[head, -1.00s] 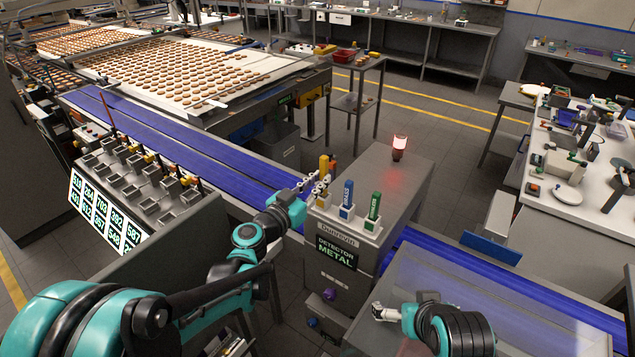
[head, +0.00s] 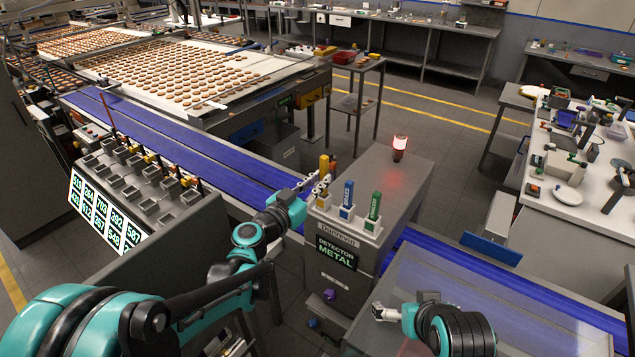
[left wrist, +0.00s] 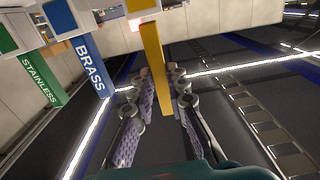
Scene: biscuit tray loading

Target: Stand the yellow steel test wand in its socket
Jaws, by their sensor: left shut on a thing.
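The yellow wand (head: 323,164) is upright above the left part of the detector's top. It also shows in the left wrist view (left wrist: 155,70), a long yellow bar between the fingers. My left gripper (head: 317,188) is shut on it, and the fingers (left wrist: 160,92) are on both sides of it. Its lower end is by a pale block (left wrist: 140,26), but I cannot tell whether it is inside the socket (head: 323,201). The blue BRASS wand (head: 348,192) and green STAINLESS wand (head: 374,205) stand upright to its right. My right gripper (head: 378,312) is small, and its fingers are unclear.
The metal detector (head: 338,252) has a red-lit beacon (head: 399,147) on top. A blue conveyor (head: 200,150) runs past it. A sloped rack with sockets and a number display (head: 107,213) stands left. A biscuit tray (head: 215,75) lies behind.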

